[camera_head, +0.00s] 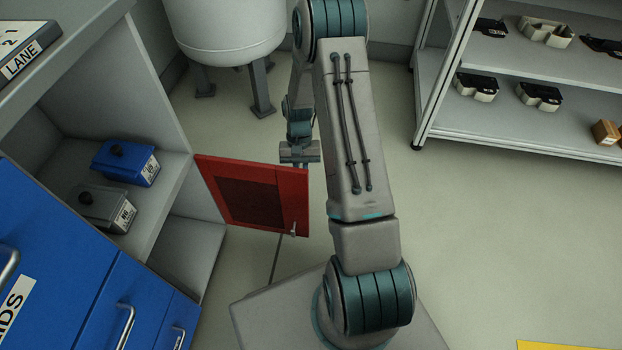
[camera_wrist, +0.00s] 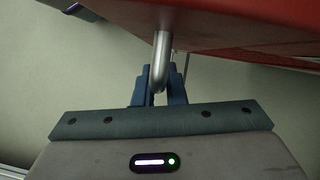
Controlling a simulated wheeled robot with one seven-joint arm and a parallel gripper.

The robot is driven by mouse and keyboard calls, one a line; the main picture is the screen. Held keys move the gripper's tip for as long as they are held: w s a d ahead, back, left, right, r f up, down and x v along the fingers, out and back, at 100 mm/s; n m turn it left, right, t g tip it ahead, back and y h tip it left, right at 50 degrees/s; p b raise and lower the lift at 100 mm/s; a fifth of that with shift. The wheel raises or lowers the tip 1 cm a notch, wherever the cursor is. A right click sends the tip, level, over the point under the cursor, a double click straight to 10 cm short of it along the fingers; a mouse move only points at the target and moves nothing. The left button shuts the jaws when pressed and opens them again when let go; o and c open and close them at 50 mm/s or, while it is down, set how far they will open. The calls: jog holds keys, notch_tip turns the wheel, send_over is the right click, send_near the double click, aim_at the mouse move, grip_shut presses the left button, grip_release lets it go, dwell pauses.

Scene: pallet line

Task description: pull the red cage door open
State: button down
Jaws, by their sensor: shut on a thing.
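The red cage door (camera_head: 252,194) has a dark mesh panel and stands swung out from the cabinet at the left. Its inside shelf shows beside it. The door's metal handle (camera_head: 293,229) is near its lower right corner. In the wrist view the red door (camera_wrist: 230,22) fills the top, and its bent metal handle (camera_wrist: 161,62) hangs down between the blue fingers of my gripper (camera_wrist: 158,92). The fingers are shut on the handle. In the head view my arm hides part of the area right of the door, and the fingertips are not clear.
A blue box (camera_head: 125,163) and a grey box (camera_head: 104,208) stand on the cabinet shelf. Blue drawers (camera_head: 75,290) are at lower left. A white tank (camera_head: 225,30) stands behind, and a shelf rack (camera_head: 520,125) at upper right.

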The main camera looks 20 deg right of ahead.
jog(key=c, duration=1.5)
grip_release()
jog(key=p+v, duration=0.4)
jog(key=v, duration=1)
jog(key=shift+p, duration=0.35)
